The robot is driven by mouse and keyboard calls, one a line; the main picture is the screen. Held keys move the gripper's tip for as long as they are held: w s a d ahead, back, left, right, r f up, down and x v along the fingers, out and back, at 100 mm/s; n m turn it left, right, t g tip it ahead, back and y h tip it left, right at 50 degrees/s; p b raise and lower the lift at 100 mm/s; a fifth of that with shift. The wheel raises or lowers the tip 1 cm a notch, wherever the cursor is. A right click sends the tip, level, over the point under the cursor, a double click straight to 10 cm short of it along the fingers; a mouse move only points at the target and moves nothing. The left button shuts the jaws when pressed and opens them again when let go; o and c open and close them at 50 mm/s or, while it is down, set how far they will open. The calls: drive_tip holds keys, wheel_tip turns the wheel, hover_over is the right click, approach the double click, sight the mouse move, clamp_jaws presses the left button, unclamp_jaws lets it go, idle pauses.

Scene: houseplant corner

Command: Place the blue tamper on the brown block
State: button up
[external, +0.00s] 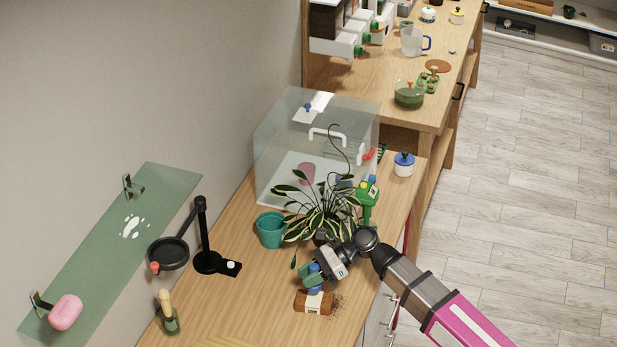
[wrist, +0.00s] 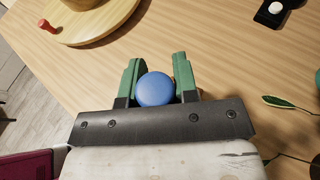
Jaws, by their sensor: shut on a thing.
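The blue tamper (wrist: 155,89) shows its round blue top between the two green fingers of my gripper (wrist: 157,78) in the wrist view. My gripper (external: 312,275) is shut on it and points down in the external view, where part of the tamper (external: 315,289) shows below the fingers. The brown block (external: 301,303), with a pale label on its front, lies directly beneath. The tamper's lower end is right at the block's top; I cannot tell whether they touch. The block is hidden in the wrist view.
A leafy potted plant (external: 322,215) stands close behind my gripper, with a teal pot (external: 271,230) to its left. Dark crumbs (external: 338,302) lie right of the block. A black stand (external: 207,262) and green bottle (external: 169,318) stand left. The wooden top between is clear.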

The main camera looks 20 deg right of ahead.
drive_tip(key=shift+w+d+f, duration=0.1)
drive_tip(key=shift+w+f, duration=0.1)
drive_tip(key=shift+f, duration=1.95)
drive_tip(key=shift+f, duration=0.15)
drive_tip(key=o, duration=0.9)
drive_tip(key=shift+d+r, duration=0.15)
drive_tip(key=shift+r, duration=0.1)
drive_tip(key=v, duration=1.1)
drive_tip(key=shift+d+r, duration=0.1)
drive_tip(key=shift+d, duration=0.25)
